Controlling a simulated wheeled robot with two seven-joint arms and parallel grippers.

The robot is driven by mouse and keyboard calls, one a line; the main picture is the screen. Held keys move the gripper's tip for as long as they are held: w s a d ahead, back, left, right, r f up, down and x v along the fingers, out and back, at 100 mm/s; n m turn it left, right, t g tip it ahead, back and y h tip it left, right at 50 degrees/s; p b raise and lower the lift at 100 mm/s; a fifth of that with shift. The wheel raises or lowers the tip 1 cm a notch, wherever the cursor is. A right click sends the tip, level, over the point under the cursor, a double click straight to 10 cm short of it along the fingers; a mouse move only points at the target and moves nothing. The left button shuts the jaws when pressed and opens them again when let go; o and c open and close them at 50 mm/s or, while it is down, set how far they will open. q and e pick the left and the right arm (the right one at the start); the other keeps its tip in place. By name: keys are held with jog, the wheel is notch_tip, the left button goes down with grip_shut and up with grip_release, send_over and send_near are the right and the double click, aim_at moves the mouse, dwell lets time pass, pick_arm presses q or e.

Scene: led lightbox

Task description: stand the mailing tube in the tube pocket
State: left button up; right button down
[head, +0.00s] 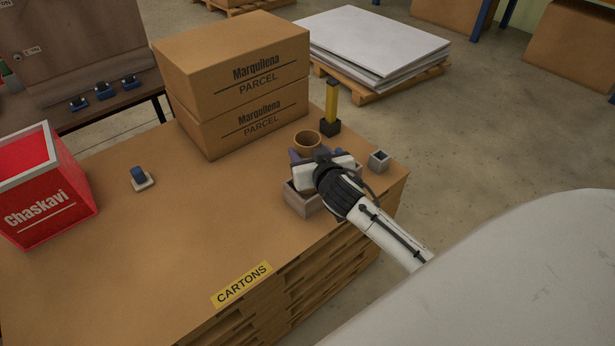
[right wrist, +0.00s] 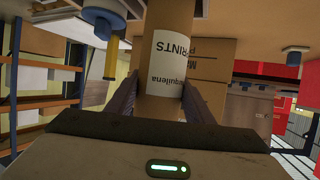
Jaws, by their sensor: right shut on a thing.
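The mailing tube (head: 307,140) is a brown cylinder, its round open top facing up in the head view. In the right wrist view the tube (right wrist: 167,60) shows a white printed label and sits between the two finger pads. My right gripper (head: 303,154) is shut on it and holds it about upright. A grey-brown open box (head: 309,206) is on the carton-coloured table just below the gripper, largely covered by it. The tube's lower end is hidden, so I cannot tell whether it is inside a pocket of that box. My left gripper is not in view.
A small grey square holder (head: 379,161) stands right of the gripper. A yellow upright object (head: 331,103) in a black base stands behind. Two stacked parcels (head: 235,85) are behind left. A red bin (head: 45,190) and a small blue item (head: 139,175) are left. The front-middle tabletop is clear.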

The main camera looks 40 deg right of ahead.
jog(key=shift+f+b, duration=0.8)
jog(key=shift+f, duration=2.35)
jog(key=c, duration=0.9)
grip_release()
jog(key=shift+r+p, duration=0.35)
jog(key=v, duration=1.1)
jog(key=s+a+f+n+g+y, duration=0.1)
jog(key=s+a+f+n+y, duration=0.1)
jog(key=s+a+f, duration=0.3)
jog(key=s+a+f+n+g+y, duration=0.1)
jog(key=s+a+f+n+y, duration=0.1)
jog(key=s+a+f, duration=0.3)
jog(key=s+a+f+n+g+y+p, duration=0.1)
jog(key=s+a+f+g+y, duration=0.1)
jog(key=s+a+f, duration=0.3)
jog(key=shift+s+a+f+n+y, duration=0.1)
jog(key=shift+s+a+n+y, duration=0.2)
jog(key=shift+s, duration=0.5)
jog(key=shift+s+a+f+n+y, duration=0.1)
jog(key=shift+s+a, duration=0.3)
jog(key=shift+s, duration=0.4)
